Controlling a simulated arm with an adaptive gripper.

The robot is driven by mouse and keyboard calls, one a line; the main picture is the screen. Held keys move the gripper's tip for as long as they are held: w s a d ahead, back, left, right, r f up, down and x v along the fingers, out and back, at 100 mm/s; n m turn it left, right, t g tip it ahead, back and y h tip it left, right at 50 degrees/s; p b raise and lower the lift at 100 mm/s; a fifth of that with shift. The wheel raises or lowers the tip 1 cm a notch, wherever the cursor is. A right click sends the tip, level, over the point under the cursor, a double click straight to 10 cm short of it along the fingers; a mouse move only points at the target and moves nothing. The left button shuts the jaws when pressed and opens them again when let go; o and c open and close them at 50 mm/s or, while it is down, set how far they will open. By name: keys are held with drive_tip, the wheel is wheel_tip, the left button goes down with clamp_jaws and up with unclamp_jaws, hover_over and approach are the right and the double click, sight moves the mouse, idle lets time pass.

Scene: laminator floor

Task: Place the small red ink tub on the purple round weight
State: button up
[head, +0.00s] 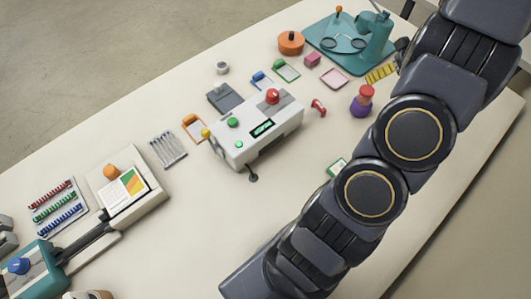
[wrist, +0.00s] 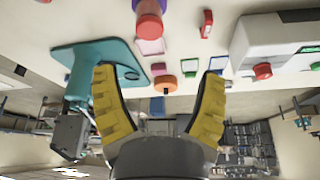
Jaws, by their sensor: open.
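The purple round weight (head: 360,106) stands on the table right of the grey machine in the head view. The small red ink tub (head: 366,91) appears to rest upright on top of it. In the wrist view the red tub (wrist: 149,26) shows at the top edge, with part of the purple weight (wrist: 149,5) beside it, cut off by the frame. My gripper (wrist: 156,72) is open, with its yellow fingers wide apart and nothing between them. It is apart from the tub and weight.
The grey machine (head: 258,133) with its buttons stands mid-table. A red clip-like object (head: 318,107) lies near the weight. Beyond are a teal stand (head: 375,45), an orange round weight (head: 291,43), a pink block (head: 312,60) and a pink tray (head: 334,78). The table front is largely clear.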

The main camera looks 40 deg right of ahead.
drive_tip(key=w+a+r+n+g+y, duration=0.1)
drive_tip(key=w+a+r, duration=0.25)
drive_tip(key=a, duration=0.55)
drive_tip(key=w+a+r+g+y, duration=0.1)
drive_tip(key=w+a+r, duration=0.25)
drive_tip(key=a, duration=0.55)
drive_tip(key=w+a+r+n+y, duration=0.1)
drive_tip(key=w+a+r, duration=0.25)
drive_tip(key=a, duration=0.55)
drive_tip(key=s+a+r+g+h, duration=0.1)
drive_tip(key=s+a+g, duration=0.1)
drive_tip(key=s+a, duration=0.5)
drive_tip(key=s+a+r+n+g+h, duration=0.1)
drive_tip(key=s+a, duration=0.6)
drive_tip(key=a, duration=0.3)
drive_tip(key=shift+s+r+n+g, duration=0.3)
drive_tip(key=shift+s+g, duration=0.05)
drive_tip(key=shift+g, duration=0.05)
